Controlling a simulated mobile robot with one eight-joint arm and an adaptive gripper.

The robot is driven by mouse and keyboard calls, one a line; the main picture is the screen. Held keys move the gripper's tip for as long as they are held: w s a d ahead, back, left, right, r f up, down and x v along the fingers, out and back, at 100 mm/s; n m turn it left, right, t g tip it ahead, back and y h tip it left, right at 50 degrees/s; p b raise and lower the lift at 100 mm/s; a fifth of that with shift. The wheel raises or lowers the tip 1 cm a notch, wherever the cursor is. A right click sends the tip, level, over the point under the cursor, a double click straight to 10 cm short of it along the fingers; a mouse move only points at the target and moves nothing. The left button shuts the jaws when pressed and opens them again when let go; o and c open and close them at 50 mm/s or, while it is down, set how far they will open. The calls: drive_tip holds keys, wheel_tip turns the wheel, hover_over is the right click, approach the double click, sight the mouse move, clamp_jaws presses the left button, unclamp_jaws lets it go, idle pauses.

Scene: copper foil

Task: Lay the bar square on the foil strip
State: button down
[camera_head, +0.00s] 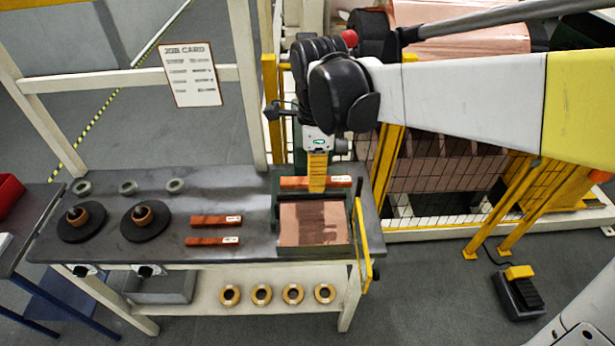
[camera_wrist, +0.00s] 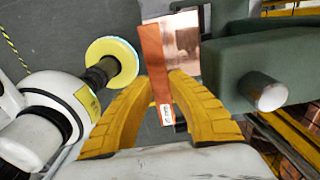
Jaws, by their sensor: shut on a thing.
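My gripper (camera_head: 317,187) is shut on an orange-red bar (camera_head: 293,183) with a white label at its right end. The bar runs left to right at the back of the copper foil strip (camera_head: 302,222). I cannot tell whether it touches anything below. The foil lies flat inside a green frame, with a dark shadow across it. In the wrist view, the yellow fingers of my gripper (camera_wrist: 164,84) grip the bar (camera_wrist: 156,62) from both sides, with its label toward me. Part of the foil (camera_wrist: 188,45) shows beyond the bar.
Further left are two black discs (camera_head: 150,232) with copper-coloured rings and several small grey rings (camera_head: 128,188). A yellow handle (camera_head: 364,245) stands at the bench's right edge.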

sight(314, 234)
wheel_tip(314, 234, down, 19)
drive_tip(key=b, duration=0.6)
drive_tip(key=shift+f+b, duration=0.2)
drive_tip(key=shift+b, duration=0.2)
drive_tip(key=shift+f, duration=0.2)
drive_tip(key=c, duration=1.4)
unclamp_jaws()
